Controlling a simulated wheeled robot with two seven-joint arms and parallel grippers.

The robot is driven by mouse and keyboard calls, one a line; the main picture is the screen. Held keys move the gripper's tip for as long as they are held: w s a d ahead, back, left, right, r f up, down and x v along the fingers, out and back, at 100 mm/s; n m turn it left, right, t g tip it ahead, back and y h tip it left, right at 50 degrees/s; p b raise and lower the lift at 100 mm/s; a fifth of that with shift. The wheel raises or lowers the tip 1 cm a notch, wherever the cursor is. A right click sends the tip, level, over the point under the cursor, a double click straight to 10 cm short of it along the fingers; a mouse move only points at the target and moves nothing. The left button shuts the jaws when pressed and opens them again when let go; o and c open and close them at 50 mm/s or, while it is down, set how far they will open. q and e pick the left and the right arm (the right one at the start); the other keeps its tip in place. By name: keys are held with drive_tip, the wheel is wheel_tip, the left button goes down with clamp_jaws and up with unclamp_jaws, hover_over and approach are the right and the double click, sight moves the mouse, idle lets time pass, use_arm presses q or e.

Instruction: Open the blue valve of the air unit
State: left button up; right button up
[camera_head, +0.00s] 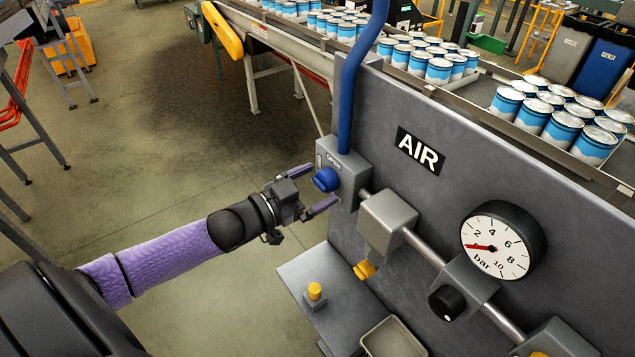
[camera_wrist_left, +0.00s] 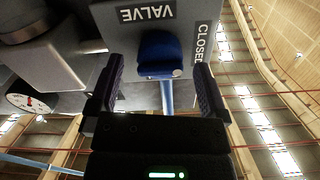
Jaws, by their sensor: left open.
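The blue valve (camera_head: 326,179) is a knob on a grey box (camera_head: 350,178) at the left end of the air unit (camera_head: 400,110). In the left wrist view the valve (camera_wrist_left: 160,54) sits between labels reading VALVE and CLOSED. My left gripper (camera_head: 318,188) is open, with one purple finger on each side of the knob. In the left wrist view the fingers of my left gripper (camera_wrist_left: 160,85) stand apart with the knob between and beyond them; I cannot tell whether they touch it. My right gripper is not in view.
A blue hose (camera_head: 352,90) rises from the valve box. A pressure gauge (camera_head: 497,246) has its red needle at the low end. A black knob (camera_head: 446,303) and a shelf with a yellow-topped peg (camera_head: 315,291) are lower. Cans (camera_head: 562,133) stand on a conveyor behind.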

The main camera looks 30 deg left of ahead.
use_arm(q)
drive_tip(key=shift+w+d, duration=0.2)
drive_tip(key=shift+w, duration=0.2)
drive_tip(key=c, duration=1.3)
